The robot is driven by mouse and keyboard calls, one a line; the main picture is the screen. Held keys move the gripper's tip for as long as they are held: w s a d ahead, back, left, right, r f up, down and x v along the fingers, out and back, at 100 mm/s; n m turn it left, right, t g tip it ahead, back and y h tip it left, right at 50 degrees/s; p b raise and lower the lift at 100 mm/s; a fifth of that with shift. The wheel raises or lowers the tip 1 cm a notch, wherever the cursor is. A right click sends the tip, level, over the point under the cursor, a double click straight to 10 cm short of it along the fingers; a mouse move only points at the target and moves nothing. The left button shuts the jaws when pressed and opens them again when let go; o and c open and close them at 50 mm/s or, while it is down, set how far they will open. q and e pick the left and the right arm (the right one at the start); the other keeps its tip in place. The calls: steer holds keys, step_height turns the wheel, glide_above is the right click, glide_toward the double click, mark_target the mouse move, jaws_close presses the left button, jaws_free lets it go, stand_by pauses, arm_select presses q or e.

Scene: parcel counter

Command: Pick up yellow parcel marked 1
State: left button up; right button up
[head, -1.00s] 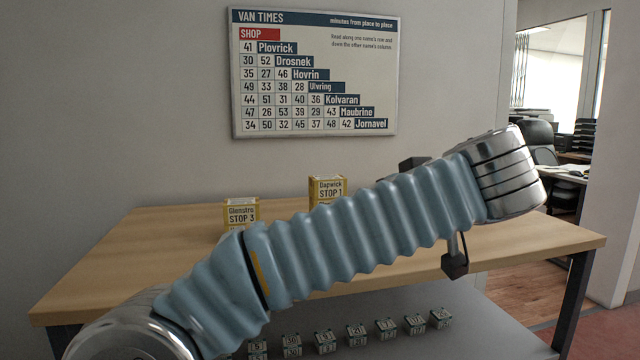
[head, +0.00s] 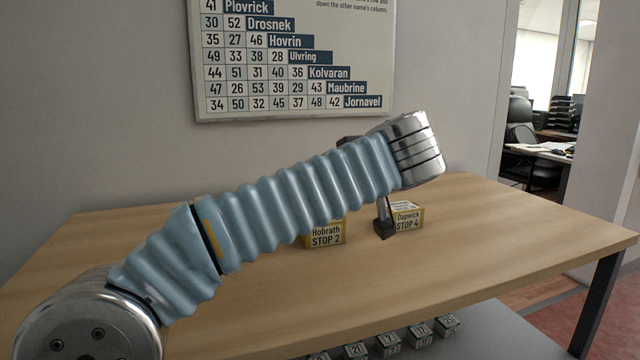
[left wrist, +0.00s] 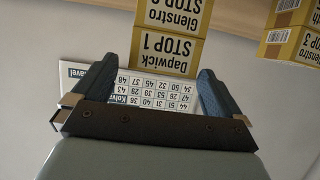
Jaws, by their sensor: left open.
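The yellow parcel marked STOP 1, labelled Dapwick (left wrist: 170,50), shows upside down in the left wrist view. Its face lies in line with the gap between the fingers of my left gripper (left wrist: 168,80), which is open. I cannot tell whether the fingertips are beside the parcel or short of it; nothing is gripped. A second yellow label, Glenstro (left wrist: 174,12), adjoins its edge at the top of that picture, its number cut off. My right gripper is not in view.
A parcel marked STOP 3 (left wrist: 292,45) is at the right of the wrist view. In the head view, parcels STOP 2 (head: 326,236) and STOP 4 (head: 407,217) stand on the wooden table (head: 500,230). The table's right side is clear. A chart (head: 290,60) hangs behind.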

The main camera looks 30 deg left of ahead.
arm_select(q)
steer(key=p+x, duration=0.1)
steer(key=x, duration=0.6)
steer(key=shift+a, duration=0.2)
steer(key=shift+c, duration=0.3)
steer(key=c, duration=0.7)
steer(key=shift+r, duration=0.1)
steer(key=shift+c, duration=0.5)
steer(key=shift+r, duration=0.1)
